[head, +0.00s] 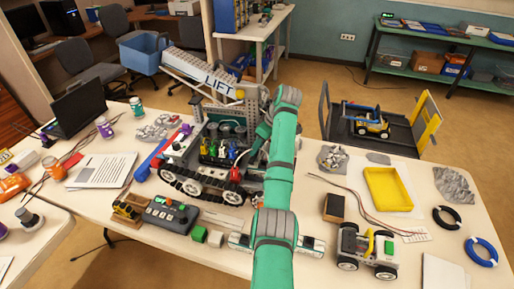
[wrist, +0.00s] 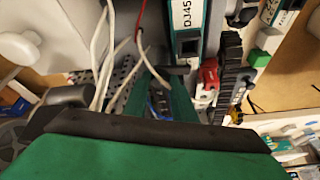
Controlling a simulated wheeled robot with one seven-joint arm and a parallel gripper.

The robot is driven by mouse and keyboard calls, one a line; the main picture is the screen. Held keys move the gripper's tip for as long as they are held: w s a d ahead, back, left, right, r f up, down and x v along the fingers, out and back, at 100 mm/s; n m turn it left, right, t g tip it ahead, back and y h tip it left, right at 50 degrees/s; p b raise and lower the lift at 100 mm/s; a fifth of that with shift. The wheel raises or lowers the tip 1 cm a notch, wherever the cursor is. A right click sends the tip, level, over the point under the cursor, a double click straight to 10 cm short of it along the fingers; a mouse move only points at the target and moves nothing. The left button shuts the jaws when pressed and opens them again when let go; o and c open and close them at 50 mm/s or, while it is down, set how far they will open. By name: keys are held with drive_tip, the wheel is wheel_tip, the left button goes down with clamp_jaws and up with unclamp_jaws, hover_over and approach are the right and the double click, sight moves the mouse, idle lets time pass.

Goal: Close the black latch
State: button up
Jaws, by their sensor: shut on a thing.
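The black latch (wrist: 173,70) looks like a short dark bar at the end of the module labelled DJ45 (wrist: 189,20) in the wrist view. My gripper (wrist: 162,77) has its two green fingers drawn in toward this bar. The jaws appear shut on it, though the exact contact is hard to see. In the head view, my green arm reaches over the right side of the tracked robot (head: 176,182) and hides the latch.
White and red cables (wrist: 104,45) run close to the left of my fingers. A black track (wrist: 232,65) and a red part (wrist: 209,75) are on the right. A grey control box (head: 170,216), a small wheeled vehicle (head: 367,248) and a yellow tray (head: 388,188) stand on the table.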

drive_tip(key=shift+w+n+g, duration=0.1)
drive_tip(key=shift+n+g, duration=0.2)
drive_tip(key=shift+n, duration=0.3)
drive_tip(key=shift+o, duration=0.2)
drive_tip(key=shift+n, duration=0.3)
drive_tip(key=o, duration=1)
drive_tip(key=v, duration=1.1)
drive_tip(key=shift+w+d+f, duration=0.1)
drive_tip(key=shift+w+d, duration=0.05)
drive_tip(key=shift+w, duration=0.05)
drive_tip(key=shift+s, duration=0.1)
